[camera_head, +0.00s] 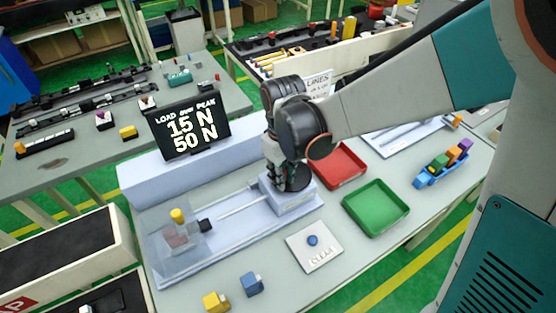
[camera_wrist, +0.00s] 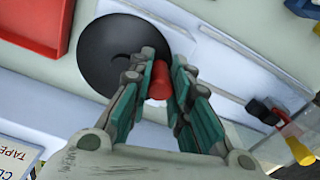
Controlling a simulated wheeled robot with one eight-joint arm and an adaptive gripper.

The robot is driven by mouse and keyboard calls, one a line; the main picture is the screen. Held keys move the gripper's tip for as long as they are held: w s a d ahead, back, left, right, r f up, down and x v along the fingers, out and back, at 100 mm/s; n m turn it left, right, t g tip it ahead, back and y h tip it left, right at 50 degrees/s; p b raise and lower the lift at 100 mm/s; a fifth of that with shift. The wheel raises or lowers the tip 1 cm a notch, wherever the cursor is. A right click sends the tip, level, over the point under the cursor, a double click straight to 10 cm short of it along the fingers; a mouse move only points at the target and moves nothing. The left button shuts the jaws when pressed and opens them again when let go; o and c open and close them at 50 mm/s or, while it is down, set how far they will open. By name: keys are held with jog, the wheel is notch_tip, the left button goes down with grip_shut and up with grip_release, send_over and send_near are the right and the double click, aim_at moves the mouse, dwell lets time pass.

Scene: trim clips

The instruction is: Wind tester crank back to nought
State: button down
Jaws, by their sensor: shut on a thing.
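The tester (camera_head: 238,213) is a pale grey bench unit with a rail and a housing at its right end. Its crank is a black disc (camera_wrist: 98,52) with a red knob (camera_wrist: 160,82), seen in the wrist view. My gripper (camera_wrist: 160,75) is shut on the red knob, its green-padded fingers on either side. In the head view my gripper (camera_head: 290,182) is over the housing and hides the crank. The display (camera_head: 188,126) reads load 15 N over peak 50 N. A black block (camera_head: 205,225) and a yellow-knobbed clamp (camera_head: 177,216) are at the rail's left end.
A red tray (camera_head: 338,181) and a green tray (camera_head: 376,225) lie right of the tester. A white plate with a blue button (camera_head: 312,240) is in front. Yellow (camera_head: 215,301) and blue (camera_head: 251,284) clips lie near the front edge. A blue rack (camera_head: 443,166) holds several coloured clips.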

aim_at(298, 184)
jog(key=n, duration=0.2)
jog(key=d+n, duration=0.1)
jog(key=shift+s+d+n, duration=0.2)
jog(key=shift+s+n, duration=0.1)
jog(key=shift+n, duration=0.1)
jog(key=d+n, duration=0.1)
jog(key=n, duration=0.1)
jog(key=shift+s+n+b, duration=0.1)
jog(key=shift+n+b, duration=0.2)
jog(key=n, duration=0.1)
jog(key=d+n, duration=0.1)
jog(key=n, duration=0.1)
jog(key=shift+d, duration=0.15)
jog(key=shift+w+d+n, duration=0.15)
jog(key=shift+d+n, duration=0.1)
jog(key=shift+n, duration=0.55)
jog(key=shift+w+d+n, duration=0.15)
jog(key=shift+d+n, duration=0.05)
jog(key=shift+n, duration=0.6)
jog(key=c, duration=1.5)
grip_release()
jog(key=shift+o, duration=0.2)
